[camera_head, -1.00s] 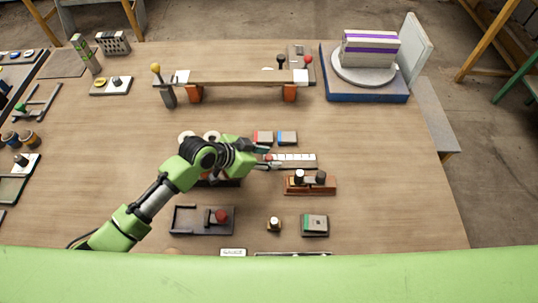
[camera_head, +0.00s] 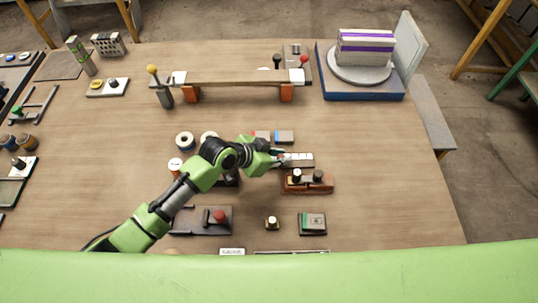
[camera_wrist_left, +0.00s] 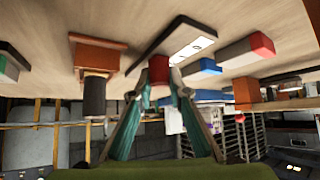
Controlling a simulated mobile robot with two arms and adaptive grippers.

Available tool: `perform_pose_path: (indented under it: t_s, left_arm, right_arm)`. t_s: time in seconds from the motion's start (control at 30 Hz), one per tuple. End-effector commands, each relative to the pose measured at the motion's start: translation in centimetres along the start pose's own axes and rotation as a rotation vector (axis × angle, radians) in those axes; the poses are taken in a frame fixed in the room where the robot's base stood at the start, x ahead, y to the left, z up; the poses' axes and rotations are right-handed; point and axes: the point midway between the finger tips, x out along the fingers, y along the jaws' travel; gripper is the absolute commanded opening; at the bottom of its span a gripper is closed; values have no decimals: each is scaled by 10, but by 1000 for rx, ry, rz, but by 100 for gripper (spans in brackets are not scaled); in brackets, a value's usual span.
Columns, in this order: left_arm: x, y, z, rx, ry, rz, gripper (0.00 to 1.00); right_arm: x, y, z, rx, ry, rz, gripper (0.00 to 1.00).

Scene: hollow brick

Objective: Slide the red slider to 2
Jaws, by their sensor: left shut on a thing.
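The red slider (camera_wrist_left: 158,70) shows between my left fingertips in the left wrist view. It sits on a dark track with a row of white marked squares (camera_wrist_left: 188,46). In the head view the white squares (camera_head: 299,160) extend to the right of the gripper, too small to read. My left gripper (camera_head: 279,159) is shut on the red slider at the left part of the track. It also shows in the left wrist view (camera_wrist_left: 160,86). The gripper and wrist hide the track's left end in the head view. My right gripper is in neither view.
A long wooden beam (camera_head: 235,78) spans the back. The table is clear right of the track.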

Motion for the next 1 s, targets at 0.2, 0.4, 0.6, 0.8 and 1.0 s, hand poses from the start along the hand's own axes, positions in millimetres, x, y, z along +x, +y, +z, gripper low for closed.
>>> perform_pose_path:
  t_s: [0.2, 0.4, 0.6, 0.8, 1.0]
  left_arm:
    - [4, 4, -4, 1, -2, -1, 0]
    - [4, 4, -4, 1, -1, -1, 32]
    - [4, 4, -4, 1, -1, 0, 34]
    - [2, 4, -4, 1, 0, 0, 34]
    - [-22, 3, -4, 2, 0, -1, 34]
  right_arm:
    - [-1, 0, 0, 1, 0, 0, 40]
    - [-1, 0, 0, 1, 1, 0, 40]
    - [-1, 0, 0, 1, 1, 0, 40]
    - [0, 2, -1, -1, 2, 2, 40]
    - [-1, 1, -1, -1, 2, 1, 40]
